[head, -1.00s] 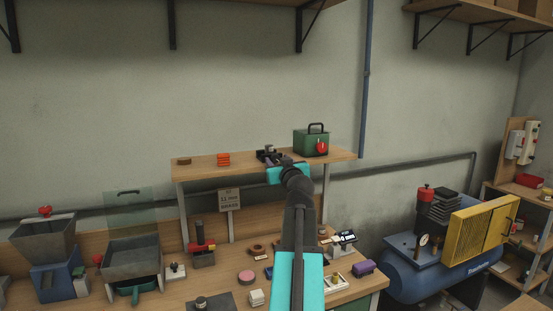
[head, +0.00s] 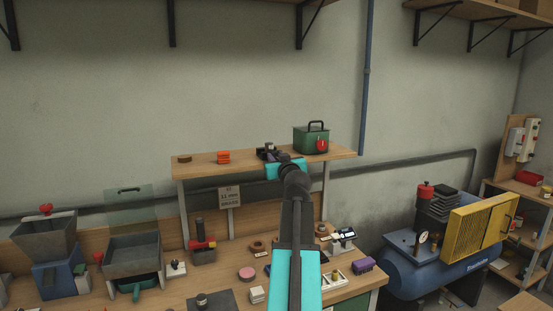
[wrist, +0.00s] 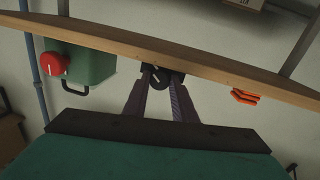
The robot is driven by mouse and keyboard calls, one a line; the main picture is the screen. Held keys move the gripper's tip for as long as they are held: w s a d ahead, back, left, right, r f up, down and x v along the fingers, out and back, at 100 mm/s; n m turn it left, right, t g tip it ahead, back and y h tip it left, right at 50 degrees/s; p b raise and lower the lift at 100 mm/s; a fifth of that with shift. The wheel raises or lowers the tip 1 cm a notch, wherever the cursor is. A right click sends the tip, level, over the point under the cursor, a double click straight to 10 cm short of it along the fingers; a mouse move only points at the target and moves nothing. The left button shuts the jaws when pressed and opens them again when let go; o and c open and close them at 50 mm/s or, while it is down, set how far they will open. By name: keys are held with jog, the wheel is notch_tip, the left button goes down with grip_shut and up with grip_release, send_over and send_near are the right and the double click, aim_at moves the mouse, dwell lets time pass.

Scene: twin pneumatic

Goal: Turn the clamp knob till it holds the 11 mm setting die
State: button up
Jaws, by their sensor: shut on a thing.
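The clamp (head: 264,154) is a small dark fixture on the raised wooden shelf, left of the green case. My arm's end covers part of it in the head view. In the wrist view its dark body (wrist: 152,67) shows at the shelf edge, with a round black knob (wrist: 160,82) bearing a pale mark. My gripper (wrist: 160,78) is shut on the knob, one finger on each side. A small object (head: 269,146) stands at the clamp's top; I cannot tell whether it is the setting die or how firmly it is held.
The green case (head: 312,140) with a red knob stands right of the clamp. Orange pieces (head: 223,157) lie to its left on the shelf (head: 205,168). The bench (head: 185,288) beneath is crowded with tools and small parts.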

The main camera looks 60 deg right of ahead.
jog(key=shift+m, duration=0.3)
jog(key=shift+d+r+m+y+p, duration=0.1)
jog(key=shift+m+y+p, duration=0.3)
jog(key=shift+m, duration=1.5)
jog(key=o, duration=1)
jog(key=shift+o, duration=0.2)
jog(key=shift+s, duration=0.1)
jog(key=b+v, duration=0.3)
jog(key=v, duration=1)
jog(key=shift+a, duration=0.45)
jog(key=shift+s+r, duration=0.1)
jog(key=shift+s, duration=0.05)
